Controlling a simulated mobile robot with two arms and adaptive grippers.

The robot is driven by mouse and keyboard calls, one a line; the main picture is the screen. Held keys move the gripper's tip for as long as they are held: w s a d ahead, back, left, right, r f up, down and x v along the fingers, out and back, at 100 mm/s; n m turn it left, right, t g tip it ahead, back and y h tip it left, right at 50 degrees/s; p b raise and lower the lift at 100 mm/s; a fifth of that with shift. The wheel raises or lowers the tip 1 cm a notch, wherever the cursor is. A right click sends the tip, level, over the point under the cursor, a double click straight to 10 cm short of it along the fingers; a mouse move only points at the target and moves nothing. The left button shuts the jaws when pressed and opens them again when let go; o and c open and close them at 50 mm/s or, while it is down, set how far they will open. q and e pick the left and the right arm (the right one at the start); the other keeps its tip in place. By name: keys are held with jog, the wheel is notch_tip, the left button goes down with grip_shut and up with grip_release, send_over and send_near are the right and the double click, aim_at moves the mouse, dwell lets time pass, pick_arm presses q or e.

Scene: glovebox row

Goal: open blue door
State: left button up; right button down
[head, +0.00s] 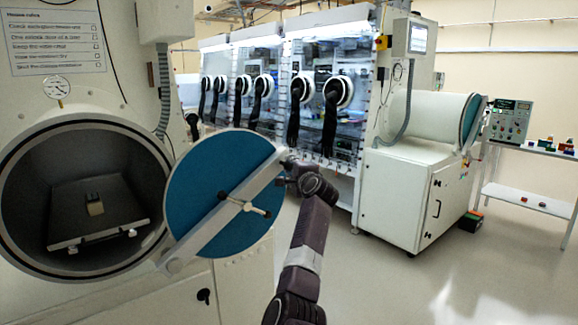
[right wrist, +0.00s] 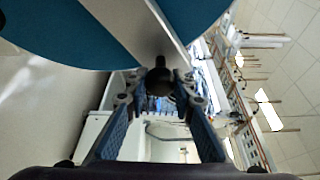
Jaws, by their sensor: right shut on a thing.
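The round blue door (head: 215,185) stands swung away from the round chamber opening (head: 85,190) at the left. A pale diagonal bar (head: 195,235) with a small T-shaped handle (head: 243,204) crosses its face. My right gripper (head: 287,171) is at the upper right end of the bar. In the right wrist view the fingers of the right gripper (right wrist: 160,92) are shut on a dark knob (right wrist: 160,78) at the bar's end, with the blue door (right wrist: 75,35) behind. My left gripper is not in view.
A row of gloveboxes (head: 320,95) stands behind, and a white cabinet (head: 400,200) with a cylindrical chamber to the right. A shelf table (head: 530,200) is at far right. The floor (head: 400,290) at front right is clear.

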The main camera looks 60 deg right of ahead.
jog(key=c, duration=1.7)
grip_release()
jog(key=shift+f, duration=0.1)
jog(key=shift+o, duration=0.2)
jog(key=v, duration=1.2)
